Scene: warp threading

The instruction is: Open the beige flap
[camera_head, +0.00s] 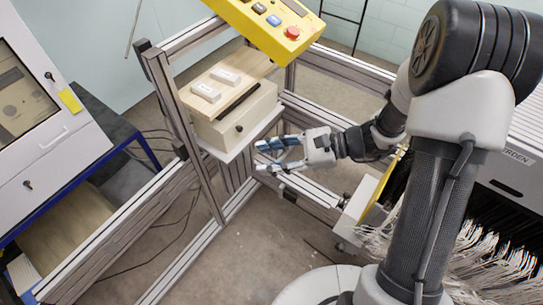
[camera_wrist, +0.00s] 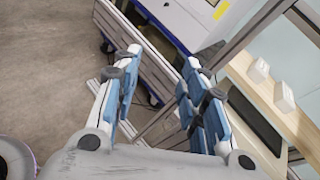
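A beige box (camera_head: 225,131) sits on a white shelf in the aluminium frame. Its beige front, which I take to be the flap, carries a small dark knob (camera_head: 239,128) and looks closed. A long dark bar or slot lies along the upper edge. My gripper (camera_head: 265,157) is open and empty, just right of the box and slightly below it in the head view, apart from it. In the wrist view my gripper (camera_wrist: 160,62) has its blue-padded fingers spread, and the box (camera_wrist: 301,126) stands to their right, partly cut off.
Two white switch-like blocks (camera_head: 206,92) sit on the wooden top. A yellow control panel (camera_head: 266,25) with a red button overhangs the box. Aluminium frame posts (camera_head: 183,120) stand beside it. A grey cabinet (camera_head: 43,110) is at left, bristle-like threads (camera_head: 490,262) at lower right.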

